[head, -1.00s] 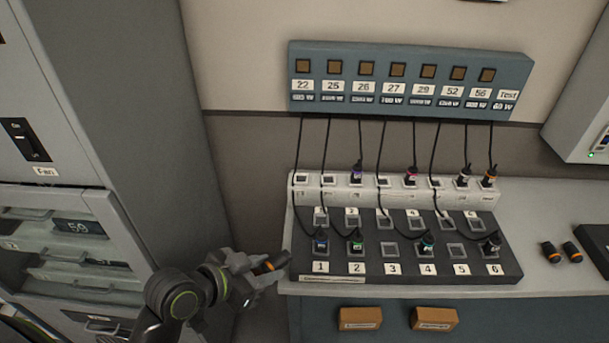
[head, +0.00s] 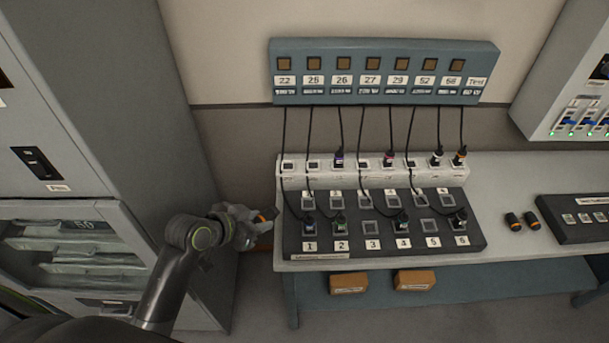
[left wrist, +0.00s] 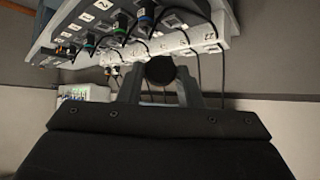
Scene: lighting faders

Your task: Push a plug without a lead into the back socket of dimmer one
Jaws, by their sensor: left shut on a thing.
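My left gripper (head: 258,219) is shut on a dark plug with an orange band (head: 268,215), with no lead seen on it. It is just left of the black dimmer board (head: 340,246), apart from it. In the left wrist view the plug is a dark round end (left wrist: 160,70) between the fingers. Dimmer one (head: 310,246) is at the board's left end. Its front socket holds a blue-banded plug (head: 308,226) with a lead. Its back socket (head: 307,203) looks empty. My right gripper is not in view.
Leads hang from the blue-grey panel (head: 385,90) over the white socket strip (head: 300,182) and the board. Two loose orange-banded plugs (head: 512,221) lie on the counter to the right. A grey cabinet (head: 60,190) stands to the left.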

